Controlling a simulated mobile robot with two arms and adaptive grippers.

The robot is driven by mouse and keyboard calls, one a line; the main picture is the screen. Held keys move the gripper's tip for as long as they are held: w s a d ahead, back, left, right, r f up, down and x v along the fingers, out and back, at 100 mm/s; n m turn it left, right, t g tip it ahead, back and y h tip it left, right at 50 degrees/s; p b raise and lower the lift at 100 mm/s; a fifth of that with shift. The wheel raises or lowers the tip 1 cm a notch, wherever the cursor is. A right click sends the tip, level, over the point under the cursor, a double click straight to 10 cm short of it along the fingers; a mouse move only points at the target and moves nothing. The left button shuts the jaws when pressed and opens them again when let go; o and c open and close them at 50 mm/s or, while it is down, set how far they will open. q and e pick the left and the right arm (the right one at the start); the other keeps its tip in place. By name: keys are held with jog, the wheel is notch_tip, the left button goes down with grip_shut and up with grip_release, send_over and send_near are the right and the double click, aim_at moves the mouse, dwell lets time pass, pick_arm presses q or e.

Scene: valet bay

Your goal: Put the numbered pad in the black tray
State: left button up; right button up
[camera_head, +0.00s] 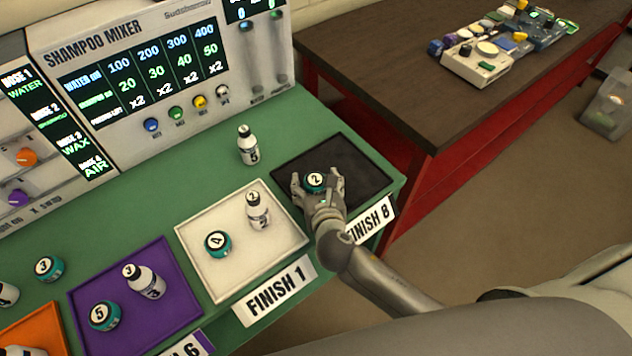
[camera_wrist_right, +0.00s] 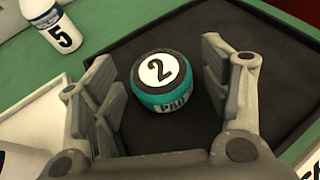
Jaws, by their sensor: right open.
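The numbered pad (camera_head: 314,182) is a small teal puck with a black top and a white disc marked 2. It sits in the black tray (camera_head: 355,157), labelled FINISH 8, at the right end of the green counter. My right gripper (camera_head: 318,190) is open around the pad. In the right wrist view the pad (camera_wrist_right: 161,85) lies between the two spread fingers (camera_wrist_right: 160,100), with a gap showing on each side. The tray's dark floor (camera_wrist_right: 270,50) shows around it. My left gripper is not in view.
A white tray (camera_head: 192,235) holds pad 4 and bottle 2. A purple tray (camera_head: 165,335) holds pad 5 and bottle 3. The shampoo mixer (camera_head: 130,130) stands behind. A brown table (camera_head: 400,60) is at right.

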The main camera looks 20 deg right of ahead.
jog(key=shift+r, duration=0.15)
jog(key=v, duration=1.2)
